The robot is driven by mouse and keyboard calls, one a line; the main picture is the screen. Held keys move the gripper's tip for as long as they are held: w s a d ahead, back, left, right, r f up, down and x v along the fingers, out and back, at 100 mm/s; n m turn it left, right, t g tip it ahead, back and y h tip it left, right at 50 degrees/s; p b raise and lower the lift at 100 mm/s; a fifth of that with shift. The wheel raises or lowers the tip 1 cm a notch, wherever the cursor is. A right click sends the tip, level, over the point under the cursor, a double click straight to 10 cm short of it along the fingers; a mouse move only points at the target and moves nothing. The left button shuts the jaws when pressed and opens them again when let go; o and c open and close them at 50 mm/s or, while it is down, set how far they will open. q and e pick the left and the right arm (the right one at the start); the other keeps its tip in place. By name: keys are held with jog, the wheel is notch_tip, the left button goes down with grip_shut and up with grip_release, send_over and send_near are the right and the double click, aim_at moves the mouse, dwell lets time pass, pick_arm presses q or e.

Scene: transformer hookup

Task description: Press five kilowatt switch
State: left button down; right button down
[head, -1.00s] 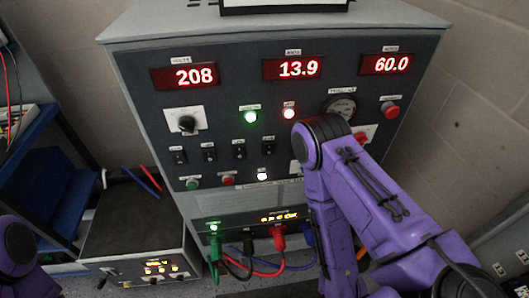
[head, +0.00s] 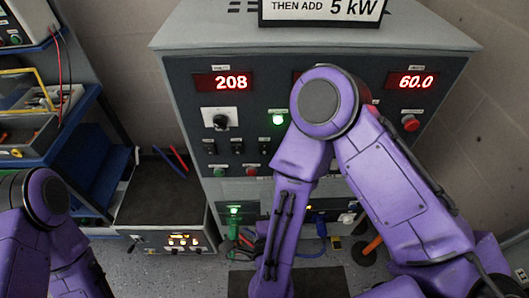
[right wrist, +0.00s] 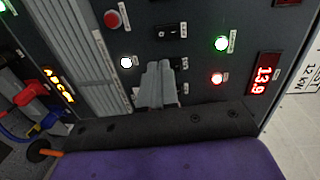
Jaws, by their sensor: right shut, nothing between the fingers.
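A row of small black switches (head: 237,146) runs across the grey control panel (head: 185,90); their labels are too small to read. In the head view my right arm hides the right part of the row and my right gripper. In the right wrist view, my right gripper (right wrist: 158,72) is shut and empty, its grey fingers close in front of the panel beside the row. One switch (right wrist: 172,31) shows clear of the fingers; others are partly covered. I cannot tell which is the five kilowatt one, or whether the fingers touch any. My left gripper is out of view.
A white lit lamp (right wrist: 126,62) and red button (right wrist: 113,19) are near the fingers. Green (right wrist: 222,43) and red (right wrist: 217,79) lamps are lit. A sign (head: 322,10) on the cabinet reads "THEN ADD 5 kW". A low box (head: 160,205) stands left of it.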

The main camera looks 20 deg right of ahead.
aim_at(264, 152)
jog(key=shift+r, duration=0.15)
jog(key=p+x, duration=0.2)
jog(key=x, duration=0.4)
jog(key=p+x, duration=0.2)
jog(key=x, duration=0.5)
jog(key=shift+d+r+p, duration=0.1)
jog(key=shift+d+p, duration=0.1)
jog(key=shift+p, duration=0.2)
jog(key=shift+w+d, duration=0.15)
jog(key=shift+w, duration=0.3)
